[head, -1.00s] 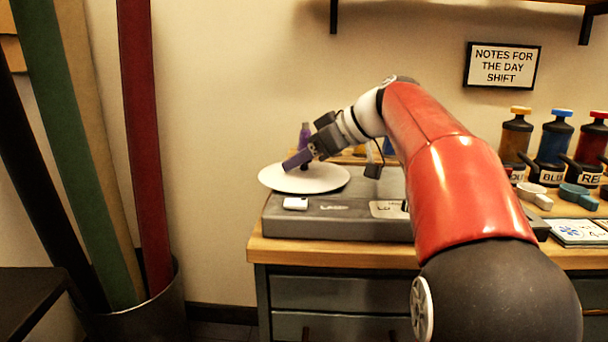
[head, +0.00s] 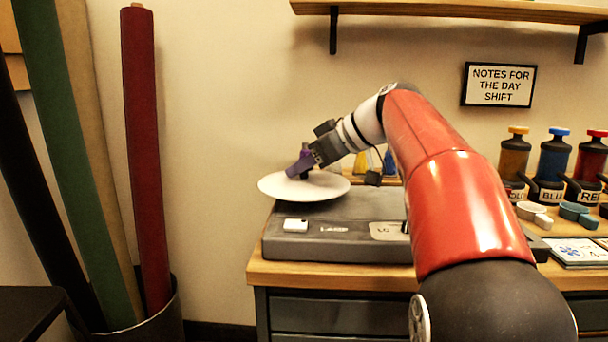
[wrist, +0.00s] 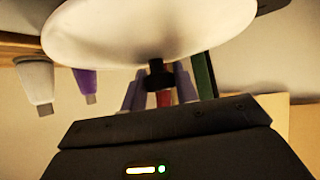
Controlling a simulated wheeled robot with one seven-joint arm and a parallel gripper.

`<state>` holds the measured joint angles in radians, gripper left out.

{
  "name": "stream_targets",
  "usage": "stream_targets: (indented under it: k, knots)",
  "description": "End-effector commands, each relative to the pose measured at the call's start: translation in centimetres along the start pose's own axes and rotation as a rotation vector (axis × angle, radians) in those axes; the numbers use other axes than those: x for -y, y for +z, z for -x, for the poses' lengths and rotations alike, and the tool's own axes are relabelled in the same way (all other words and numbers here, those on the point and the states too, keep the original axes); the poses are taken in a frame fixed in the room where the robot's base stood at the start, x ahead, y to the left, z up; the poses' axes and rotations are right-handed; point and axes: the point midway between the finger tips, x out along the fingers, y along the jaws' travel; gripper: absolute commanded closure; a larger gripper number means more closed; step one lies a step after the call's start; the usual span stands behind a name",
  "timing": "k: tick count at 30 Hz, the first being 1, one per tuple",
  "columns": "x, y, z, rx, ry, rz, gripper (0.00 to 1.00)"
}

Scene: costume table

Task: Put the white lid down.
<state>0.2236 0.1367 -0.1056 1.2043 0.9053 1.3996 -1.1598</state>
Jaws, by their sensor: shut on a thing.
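The white lid (head: 285,187) is a wide, shallow disc with a dark knob. In the head view it is slightly tilted over the back left part of a grey box-like machine (head: 330,246), its left edge overhanging. My gripper (head: 300,170) is shut on the lid's knob from above, with purple fingers. In the wrist view the lid (wrist: 150,35) fills the top, and the black knob (wrist: 155,68) sits between the fingers of my gripper (wrist: 158,88). Whether the lid touches the machine cannot be told.
The machine stands on a wooden-topped cabinet (head: 335,275). A white block (head: 296,225) lies on its front left. Labelled bottles (head: 553,157) and small cups (head: 575,213) stand at the right. Tall fabric rolls (head: 146,160) stand in a bin at the left. A shelf (head: 440,12) is above.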

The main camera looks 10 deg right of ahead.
Motion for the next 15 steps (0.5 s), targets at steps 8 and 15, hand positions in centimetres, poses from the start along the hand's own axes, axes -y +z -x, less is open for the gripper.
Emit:
stream_targets:
  k: [8,15]
  knots:
    - [-0.1,-7.4,5.0,-0.003,0.003,0.004,1.0]
    - [-0.1,-12.3,8.4,-0.002,0.002,0.003,1.0]
